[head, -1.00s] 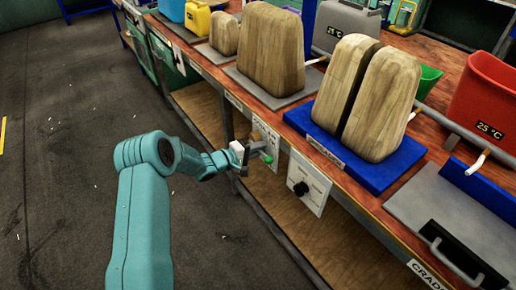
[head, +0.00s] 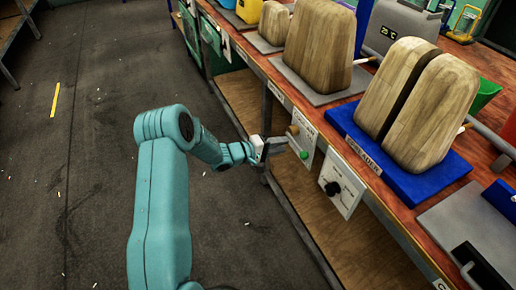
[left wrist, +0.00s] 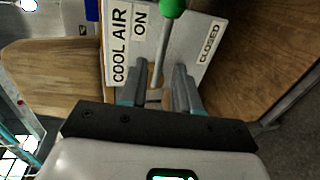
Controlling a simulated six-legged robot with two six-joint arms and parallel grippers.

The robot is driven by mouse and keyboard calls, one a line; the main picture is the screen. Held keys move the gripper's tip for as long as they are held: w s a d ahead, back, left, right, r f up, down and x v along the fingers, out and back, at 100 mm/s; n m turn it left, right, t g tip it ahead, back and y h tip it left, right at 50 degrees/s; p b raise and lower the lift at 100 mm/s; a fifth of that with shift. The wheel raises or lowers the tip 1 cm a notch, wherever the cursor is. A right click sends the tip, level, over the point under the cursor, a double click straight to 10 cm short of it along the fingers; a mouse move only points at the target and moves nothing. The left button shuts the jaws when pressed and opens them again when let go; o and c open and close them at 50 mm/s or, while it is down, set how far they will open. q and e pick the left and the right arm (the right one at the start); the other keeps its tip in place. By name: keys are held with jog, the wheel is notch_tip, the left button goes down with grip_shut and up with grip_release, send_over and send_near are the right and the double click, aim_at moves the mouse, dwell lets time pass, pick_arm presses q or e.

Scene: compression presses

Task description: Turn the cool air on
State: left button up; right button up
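The cool air panel (head: 303,140) is a white plate on the bench front. In the left wrist view, the panel (left wrist: 205,28) carries the labels COOL AIR, ON and CLOSED. Its metal lever with a green tip (left wrist: 173,8) points between the ON and CLOSED labels. The green tip (head: 304,155) also shows in the head view, low on the panel. My left gripper (left wrist: 158,75) is open, with its fingers apart on either side of the lever's line. In the head view, my left gripper (head: 278,146) is just left of the panel. My right gripper is out of view.
Wooden blocks (head: 418,105) stand on a blue base (head: 350,118) above on the bench. A lower wooden shelf (head: 240,98) runs under it. The floor (head: 85,190) at left is clear.

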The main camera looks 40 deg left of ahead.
pick_arm(q)
jog(key=v, duration=1)
jog(key=shift+s, duration=0.1)
